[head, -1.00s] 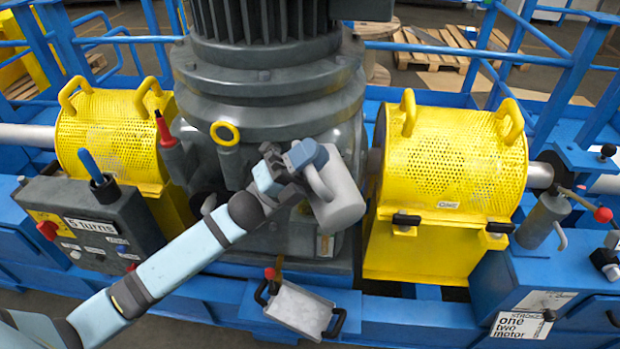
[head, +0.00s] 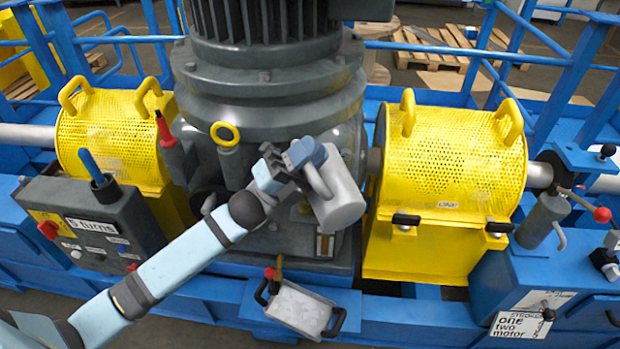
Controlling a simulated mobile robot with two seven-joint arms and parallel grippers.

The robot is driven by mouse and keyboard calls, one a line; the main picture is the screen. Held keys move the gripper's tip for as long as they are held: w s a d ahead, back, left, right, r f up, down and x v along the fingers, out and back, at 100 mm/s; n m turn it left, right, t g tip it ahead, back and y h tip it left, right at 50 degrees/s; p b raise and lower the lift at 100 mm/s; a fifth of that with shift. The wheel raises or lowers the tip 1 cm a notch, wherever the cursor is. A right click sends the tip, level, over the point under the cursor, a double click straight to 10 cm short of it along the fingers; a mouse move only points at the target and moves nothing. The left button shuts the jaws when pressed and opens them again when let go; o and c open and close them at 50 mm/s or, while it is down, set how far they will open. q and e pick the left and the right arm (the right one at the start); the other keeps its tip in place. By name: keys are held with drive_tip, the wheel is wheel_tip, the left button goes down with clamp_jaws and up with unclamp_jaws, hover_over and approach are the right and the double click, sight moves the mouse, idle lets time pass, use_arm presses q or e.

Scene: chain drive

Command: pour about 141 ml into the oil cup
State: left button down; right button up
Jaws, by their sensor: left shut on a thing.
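A grey jug (head: 340,192) hangs tilted in front of the dark gear housing. Its bottom points down and right. My left gripper (head: 290,172) is shut on it near its handle, at its upper left. A blue part (head: 306,153) shows at the top, and I cannot tell whether it belongs to the jug or the gripper. No stream of liquid shows, and the inside of the jug is hidden. I cannot tell for sure which fitting is the oil cup. A small fitting with a yellow ring (head: 226,134) sits on the housing, left of the gripper and apart from the jug. My right gripper is out of view.
Yellow perforated guards (head: 452,165) stand on both sides of the housing. A grey tray (head: 298,308) with dark handles lies below, under a red-knobbed tap (head: 270,273). A control box (head: 95,225) is at the left. A grey cylinder (head: 543,220) stands at the right.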

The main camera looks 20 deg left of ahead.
sight(318, 197)
use_arm(q)
drive_tip(key=shift+w+a+r, duration=0.1)
idle(0.4)
